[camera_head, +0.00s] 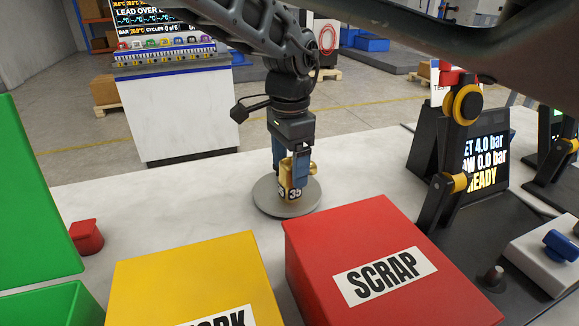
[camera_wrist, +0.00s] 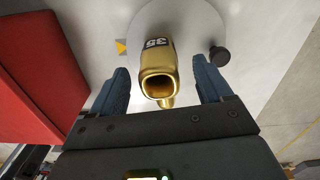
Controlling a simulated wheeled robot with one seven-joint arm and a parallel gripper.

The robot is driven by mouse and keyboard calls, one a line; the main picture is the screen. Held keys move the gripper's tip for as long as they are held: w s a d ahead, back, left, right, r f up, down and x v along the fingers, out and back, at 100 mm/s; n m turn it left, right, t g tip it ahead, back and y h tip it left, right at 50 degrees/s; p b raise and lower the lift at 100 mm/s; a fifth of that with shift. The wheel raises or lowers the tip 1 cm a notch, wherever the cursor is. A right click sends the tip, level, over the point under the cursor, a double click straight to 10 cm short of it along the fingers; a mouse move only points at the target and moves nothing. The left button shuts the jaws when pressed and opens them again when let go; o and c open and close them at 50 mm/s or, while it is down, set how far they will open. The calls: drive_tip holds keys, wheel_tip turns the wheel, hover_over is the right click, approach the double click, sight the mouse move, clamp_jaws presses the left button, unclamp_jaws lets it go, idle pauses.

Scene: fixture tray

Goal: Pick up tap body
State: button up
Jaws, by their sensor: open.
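The tap body (camera_head: 285,176) is a brass-coloured piece with a label reading 35. It stands on a round grey disc (camera_head: 267,200) on the white table. In the wrist view the tap body (camera_wrist: 158,72) shows its open hollow end and lies between the two blue fingers. My gripper (camera_head: 289,180) is lowered over it with its fingers on either side. In the wrist view my gripper (camera_wrist: 162,85) is open, with gaps between the fingers and the brass. One finger hides part of the tap body in the head view.
A red SCRAP box (camera_head: 330,235) and a yellow box (camera_head: 190,270) stand in front of the disc. Green bins (camera_head: 35,200) and a small red object (camera_head: 86,237) are at left. A clamp fixture (camera_head: 452,150) and a display (camera_head: 485,150) stand at right.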

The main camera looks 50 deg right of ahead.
drive_tip(key=shift+s+d+f, duration=0.1)
drive_tip(key=shift+f, duration=1.3)
drive_tip(key=shift+c, duration=0.3)
clamp_jaws()
